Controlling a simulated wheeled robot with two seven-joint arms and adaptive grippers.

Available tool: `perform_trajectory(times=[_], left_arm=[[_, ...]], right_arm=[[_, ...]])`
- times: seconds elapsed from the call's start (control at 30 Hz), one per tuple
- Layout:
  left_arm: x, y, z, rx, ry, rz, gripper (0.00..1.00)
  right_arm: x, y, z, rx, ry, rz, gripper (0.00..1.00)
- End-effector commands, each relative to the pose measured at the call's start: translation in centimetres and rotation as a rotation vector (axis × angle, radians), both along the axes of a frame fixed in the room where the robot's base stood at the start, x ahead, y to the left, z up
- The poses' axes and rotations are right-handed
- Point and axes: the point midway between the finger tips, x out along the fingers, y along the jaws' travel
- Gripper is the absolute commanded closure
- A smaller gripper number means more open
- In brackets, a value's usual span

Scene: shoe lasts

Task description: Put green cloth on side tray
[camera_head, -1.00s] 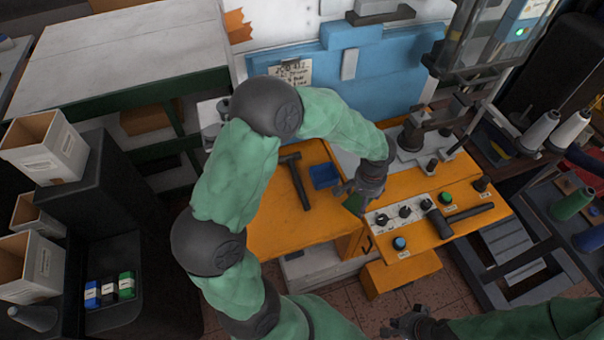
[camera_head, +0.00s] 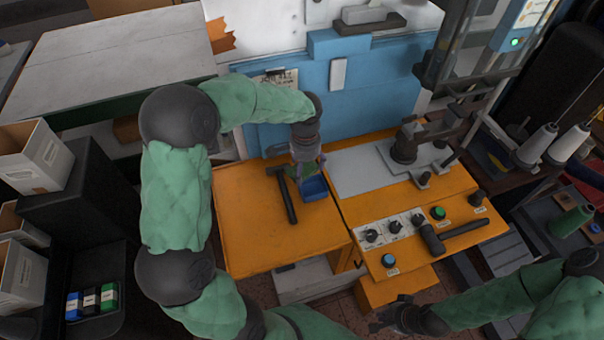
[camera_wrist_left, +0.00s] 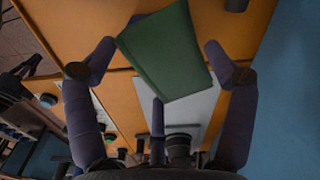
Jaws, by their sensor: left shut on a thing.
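The green cloth (camera_head: 303,172) is a flat dark green piece, held at my left gripper (camera_head: 306,163) above the back of the orange tabletop. In the left wrist view the cloth (camera_wrist_left: 165,52) lies between the fingers of my left gripper (camera_wrist_left: 158,58), which is shut on it. I cannot tell which tray is the side tray.
A dark hammer (camera_head: 285,194) lies on the orange tabletop (camera_head: 245,235), left of the blue tray. A control panel (camera_head: 395,232) with knobs and another hammer (camera_head: 455,235) are to the right. A black tray (camera_head: 95,325) at lower left holds blue, black and green items. The tabletop's front is clear.

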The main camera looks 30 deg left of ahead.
Motion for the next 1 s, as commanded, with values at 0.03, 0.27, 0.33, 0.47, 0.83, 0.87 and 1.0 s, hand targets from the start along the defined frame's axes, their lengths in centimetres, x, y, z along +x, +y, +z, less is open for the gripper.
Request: perform_trajectory(times=[0.03,0.27,0.33,0.47,0.83,0.87,1.0], left_arm=[[1.0,0.5,-0.7,0.000,0.000,0.003,0.42],[3.9,2.0,-4.2,0.000,0.002,0.003,0.42],[4.5,2.3,-5.0,0.000,0.001,0.002,0.42],[5.1,2.6,-5.6,0.000,0.000,0.001,0.42],[5.7,3.0,-9.5,-0.002,0.007,0.000,0.53],[5.7,2.9,-9.8,-0.002,0.007,0.000,0.59],[5.7,2.9,-10.1,-0.001,0.006,0.000,0.64]], right_arm=[[0.0,0.0,-0.3,0.000,0.000,0.000,1.00],[0.0,0.0,-1.3,0.000,0.000,0.000,1.00],[0.0,0.0,-1.5,0.000,0.000,0.000,1.00],[0.0,0.0,-1.7,0.000,0.000,0.000,1.00],[0.0,0.0,-2.6,0.000,0.000,0.000,1.00],[0.0,0.0,-2.7,0.000,0.000,0.000,1.00],[0.0,0.0,-2.7,0.000,0.000,0.000,1.00]])
